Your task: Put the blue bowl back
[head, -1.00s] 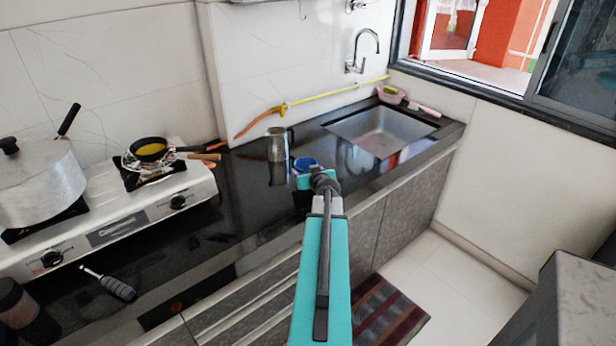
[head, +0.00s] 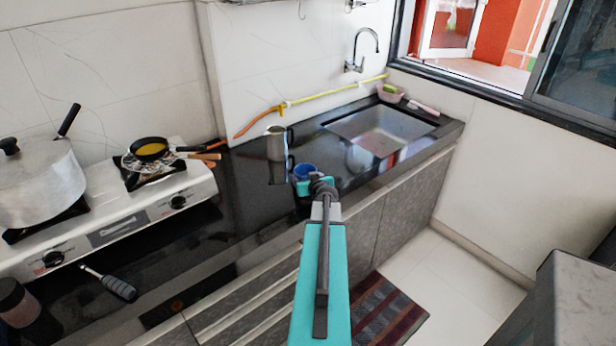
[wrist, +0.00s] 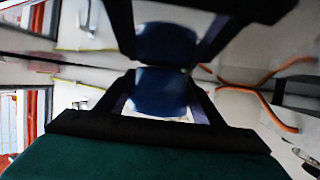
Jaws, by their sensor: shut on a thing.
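The small blue bowl (head: 303,171) is at the end of my arm, low over the black counter, left of the sink. My gripper (head: 312,184) is shut on it. In the wrist view the blue bowl (wrist: 162,93) sits between the dark fingers. A second blue shape above it there looks like its reflection in the shiny counter. The gap between the two is very small; I cannot tell whether the bowl touches the counter. My gripper hides the bowl's near side in the head view.
A metal jug (head: 277,144) stands just behind and left of the bowl. The sink (head: 378,130) is to the right. A stove (head: 120,205) with a large pot (head: 38,183) and a small pan (head: 149,149) is at left. An orange and yellow hose (head: 283,109) lies behind.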

